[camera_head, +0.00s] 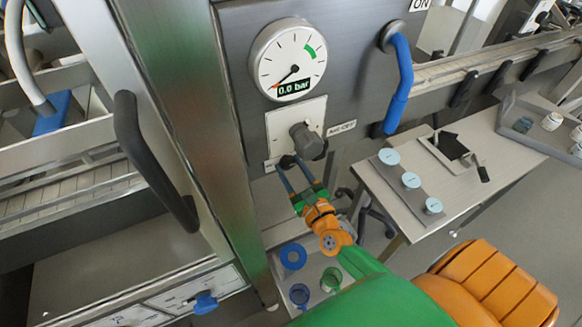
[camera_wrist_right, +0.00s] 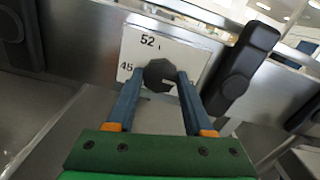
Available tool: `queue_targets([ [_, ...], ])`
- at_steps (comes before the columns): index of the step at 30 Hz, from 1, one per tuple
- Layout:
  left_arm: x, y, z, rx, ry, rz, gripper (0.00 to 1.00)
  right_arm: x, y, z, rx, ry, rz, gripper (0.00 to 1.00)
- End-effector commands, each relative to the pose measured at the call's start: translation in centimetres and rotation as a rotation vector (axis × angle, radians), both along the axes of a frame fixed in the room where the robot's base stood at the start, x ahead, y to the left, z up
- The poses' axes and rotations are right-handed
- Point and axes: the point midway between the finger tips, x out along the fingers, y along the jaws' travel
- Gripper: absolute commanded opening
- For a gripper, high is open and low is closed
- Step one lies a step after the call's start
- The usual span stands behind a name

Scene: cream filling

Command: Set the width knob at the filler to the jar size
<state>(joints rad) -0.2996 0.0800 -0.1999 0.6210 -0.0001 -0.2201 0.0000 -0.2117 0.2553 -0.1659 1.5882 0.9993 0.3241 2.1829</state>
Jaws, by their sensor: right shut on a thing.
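The width knob is small and dark (camera_wrist_right: 160,75), on a white scale plate (camera_wrist_right: 190,48) at the filler. The plate shows the numbers 52 and 45 in the right wrist view; other marks are hidden. A small pale mark shows on the knob, but I cannot tell which number it points to. My right gripper (camera_wrist_right: 156,88) is shut on this knob, one blue finger on each side. In the head view my right gripper (camera_head: 300,172) reaches up to the dark knob (camera_head: 288,161), below a larger grey knob (camera_head: 307,140). My left gripper is not in view.
A round gauge (camera_head: 293,60) reading 0.0 bar sits above. A blue-sleeved handle (camera_head: 399,85) is to its right, a black door handle (camera_head: 150,155) to its left. A side table (camera_head: 455,205) carries a tray with pale-blue discs (camera_head: 411,180) and a clipboard-like item (camera_head: 447,150).

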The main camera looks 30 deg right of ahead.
Motion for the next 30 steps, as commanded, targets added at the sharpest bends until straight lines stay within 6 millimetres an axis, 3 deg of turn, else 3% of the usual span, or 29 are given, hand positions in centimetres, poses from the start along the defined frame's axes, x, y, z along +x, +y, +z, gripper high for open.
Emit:
queue_targets([
  [30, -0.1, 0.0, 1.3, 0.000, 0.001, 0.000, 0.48, 0.0, -0.2, 0.2, -0.957, 0.056, -0.001, 0.00],
])
